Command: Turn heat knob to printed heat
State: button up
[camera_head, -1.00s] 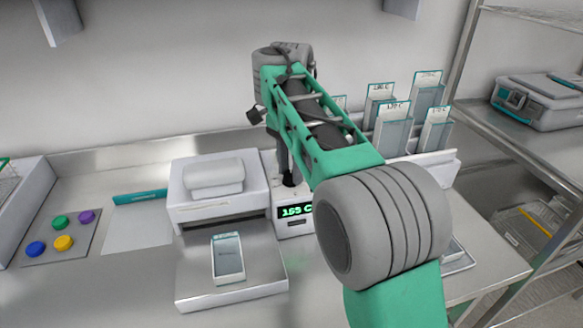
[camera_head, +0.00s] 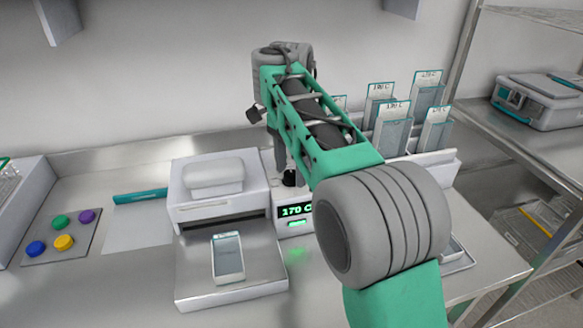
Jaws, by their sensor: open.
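The heat control box with a green display (camera_head: 294,210) stands right of the white sealing machine (camera_head: 213,190). The display reads 170 C, and a small green light glows below it. My gripper (camera_head: 289,179) points down over the top of this box, at the black knob; my arm hides most of the knob and the fingertips. A pouch (camera_head: 228,258) lies on the machine's front tray (camera_head: 190,290); its print is too small to read. Several cards marked with temperatures stand in holders (camera_head: 393,135) at the back right, partly behind my arm.
Blue, green, purple and yellow discs lie on a grey mat (camera_head: 35,262) at the left. A teal pen-like bar (camera_head: 140,196) lies behind a pale sheet. A grey case (camera_head: 540,100) sits on the right shelf. The counter front left is clear.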

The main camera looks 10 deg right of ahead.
aim_at(291, 173)
notch_tip(291, 173, up, 8)
jog(key=p, duration=0.7)
jog(key=shift+f, duration=0.1)
jog(key=s+f+n+t, duration=0.1)
jog(key=s+f+n, duration=0.5)
jog(key=s, duration=0.3)
jog(key=s+f+n+t, duration=0.2)
jog(key=s+f+n, duration=0.5)
jog(key=s, duration=0.2)
jog(key=shift+s+f, duration=0.15)
jog(key=shift+s, duration=0.15)
jog(key=shift+c, duration=0.3)
